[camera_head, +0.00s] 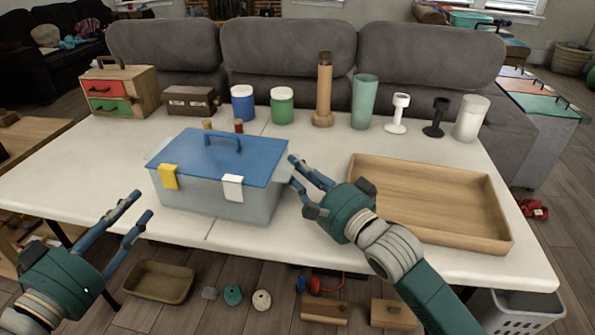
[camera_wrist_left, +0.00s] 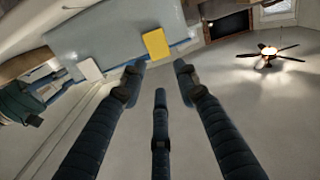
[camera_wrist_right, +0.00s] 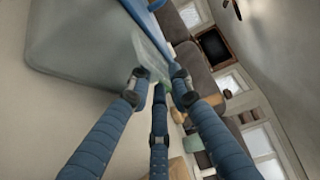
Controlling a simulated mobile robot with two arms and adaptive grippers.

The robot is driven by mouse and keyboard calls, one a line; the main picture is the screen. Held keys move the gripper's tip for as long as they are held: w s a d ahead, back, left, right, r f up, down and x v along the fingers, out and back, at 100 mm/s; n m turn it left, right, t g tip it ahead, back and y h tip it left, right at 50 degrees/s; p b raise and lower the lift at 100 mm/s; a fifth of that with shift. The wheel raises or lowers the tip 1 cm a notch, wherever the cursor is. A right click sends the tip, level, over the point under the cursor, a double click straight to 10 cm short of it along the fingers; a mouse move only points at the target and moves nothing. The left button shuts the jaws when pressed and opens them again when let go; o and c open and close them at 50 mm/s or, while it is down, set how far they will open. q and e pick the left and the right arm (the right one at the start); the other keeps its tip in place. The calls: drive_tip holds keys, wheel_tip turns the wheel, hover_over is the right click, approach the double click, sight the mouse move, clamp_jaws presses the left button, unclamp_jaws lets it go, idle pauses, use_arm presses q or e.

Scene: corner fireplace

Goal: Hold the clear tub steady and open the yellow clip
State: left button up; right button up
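The clear tub (camera_head: 215,203) stands on the white table with a blue lid (camera_head: 215,158). The yellow clip (camera_head: 169,177) is on its front left and lies against the tub wall; it also shows in the left wrist view (camera_wrist_left: 156,44). A white clip (camera_head: 233,187) is on the front right. My left gripper (camera_head: 143,204) is open and empty, front-left of the tub and apart from it. My right gripper (camera_head: 293,171) is open at the tub's right side, its fingertips around or beside the translucent side tab (camera_wrist_right: 148,48); contact is unclear.
A wooden tray (camera_head: 430,200) lies right of the tub. Behind stand a drawer box (camera_head: 120,92), a brown case (camera_head: 190,100), blue and green jars (camera_head: 282,106), and several tall items. The table is clear left of the tub.

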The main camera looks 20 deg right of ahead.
use_arm(q)
clamp_jaws()
drive_tip(key=w+a+r+n+g+y, duration=0.1)
drive_tip(key=w+r+g+y, duration=0.2)
drive_tip(key=w, duration=0.7)
drive_tip(key=d+r+m+g, duration=0.1)
drive_tip(key=d+r, duration=0.1)
drive_tip(key=w+d+r+m+g, duration=0.1)
drive_tip(key=d+r+g, duration=0.1)
drive_tip(key=d+r+g+y, duration=0.1)
drive_tip(key=d+r+g, duration=0.1)
drive_tip(key=shift+w+d+r+m, duration=0.2)
drive_tip(key=shift+r+m, duration=0.1)
drive_tip(key=shift+m, duration=0.1)
drive_tip(key=shift+s+r+g+y, duration=0.4)
drive_tip(key=shift+r+y, duration=0.2)
drive_tip(key=shift+r, duration=0.15)
